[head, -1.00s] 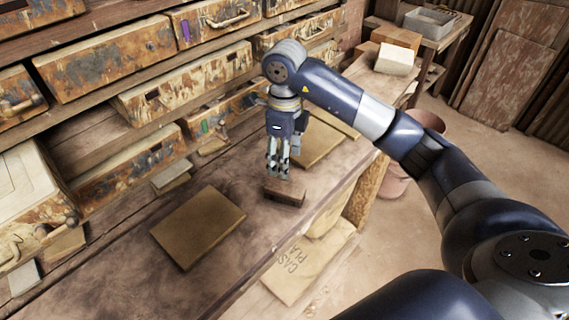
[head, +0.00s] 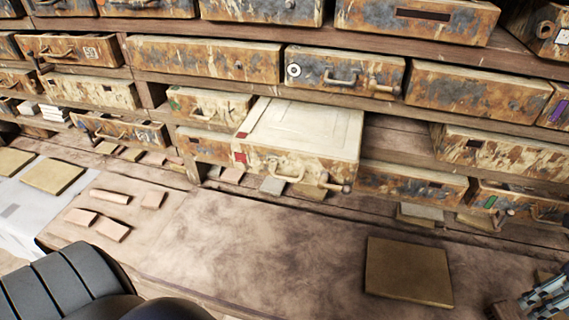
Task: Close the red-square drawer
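The red-square drawer (head: 305,130) is pulled well out from the middle of the shelf unit in the head view. Its pale top surface shows, and its front is rusty and cream coloured. A red square (head: 240,158) is on the left part of that front, and a bar handle (head: 287,175) is lower down near the middle. Part of my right gripper (head: 543,297) shows at the lower right edge, far from the drawer. Its fingers are cut off by the frame, so their opening is unclear. My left gripper is not in view.
Other rusty drawers line the shelves around it. A tan board (head: 408,271) lies on the bench to the right, and several pink tiles (head: 110,228) lie to the left. The bench (head: 250,235) in front of the drawer is bare.

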